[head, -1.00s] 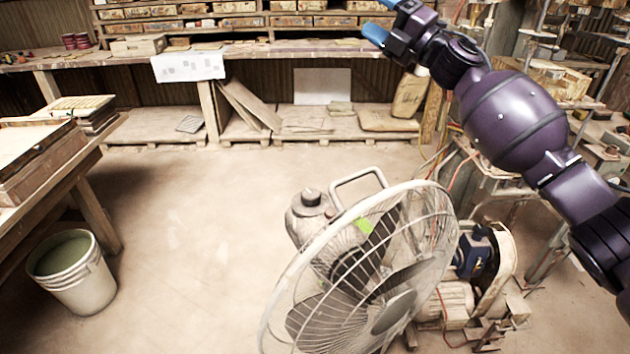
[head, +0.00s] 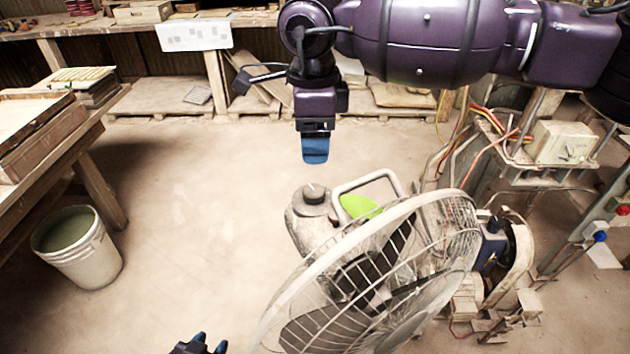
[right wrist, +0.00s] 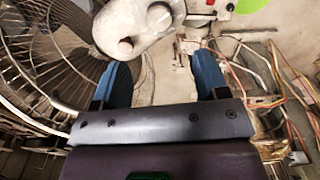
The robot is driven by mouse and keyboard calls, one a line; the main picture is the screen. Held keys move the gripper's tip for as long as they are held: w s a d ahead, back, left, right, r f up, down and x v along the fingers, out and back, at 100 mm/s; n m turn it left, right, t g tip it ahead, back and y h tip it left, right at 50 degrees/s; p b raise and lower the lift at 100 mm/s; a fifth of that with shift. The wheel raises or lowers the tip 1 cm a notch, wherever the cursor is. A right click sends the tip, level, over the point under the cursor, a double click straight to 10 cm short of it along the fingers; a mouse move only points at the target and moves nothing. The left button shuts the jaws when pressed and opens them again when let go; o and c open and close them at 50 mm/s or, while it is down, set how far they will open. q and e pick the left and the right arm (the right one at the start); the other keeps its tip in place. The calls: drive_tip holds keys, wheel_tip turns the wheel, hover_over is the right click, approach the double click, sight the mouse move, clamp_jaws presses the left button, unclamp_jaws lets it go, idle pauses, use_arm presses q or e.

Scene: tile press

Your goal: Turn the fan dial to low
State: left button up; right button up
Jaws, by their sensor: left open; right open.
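A knob, likely this dial (right wrist: 159,17), shows at the top of the right wrist view on pale housing. My right gripper (head: 315,158) points down above the dial in the head view, apart from it. Its blue fingers (right wrist: 164,80) are spread with nothing between them. My left gripper (head: 203,346) is open at the bottom edge, mostly cut off.
A motor-like machine (head: 500,255) and cables stand right of the fan. A bucket (head: 78,248) and a table (head: 60,155) are at left. Floor left of the fan is clear.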

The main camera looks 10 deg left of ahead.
sight(314, 190)
use_arm(q)
drive_tip(key=shift+w+r, duration=0.2)
drive_tip(key=shift+w, duration=0.1)
use_arm(e)
wheel_tip(314, 190, down, 11)
drive_tip(key=shift+r, duration=0.2)
drive_tip(key=shift+c, duration=0.3)
drive_tip(key=c, duration=0.9)
use_arm(q)
drive_tip(key=shift+s+f, duration=0.1)
drive_tip(key=shift+s, duration=0.15)
drive_tip(key=shift+r, duration=0.2)
use_arm(e)
drive_tip(key=shift+m, duration=0.3)
drive_tip(key=m+p, duration=0.1)
drive_tip(key=m, duration=0.3)
drive_tip(key=shift+r+m+p, duration=0.1)
drive_tip(key=shift+m+p, duration=0.2)
drive_tip(key=m, duration=0.3)
drive_tip(key=shift+p, duration=0.35)
use_arm(q)
drive_tip(key=r, duration=0.1)
drive_tip(key=w+r, duration=0.1)
drive_tip(key=shift+r, duration=0.35)
drive_tip(key=shift+s, duration=0.2)
use_arm(e)
drive_tip(key=shift+m, duration=0.4)
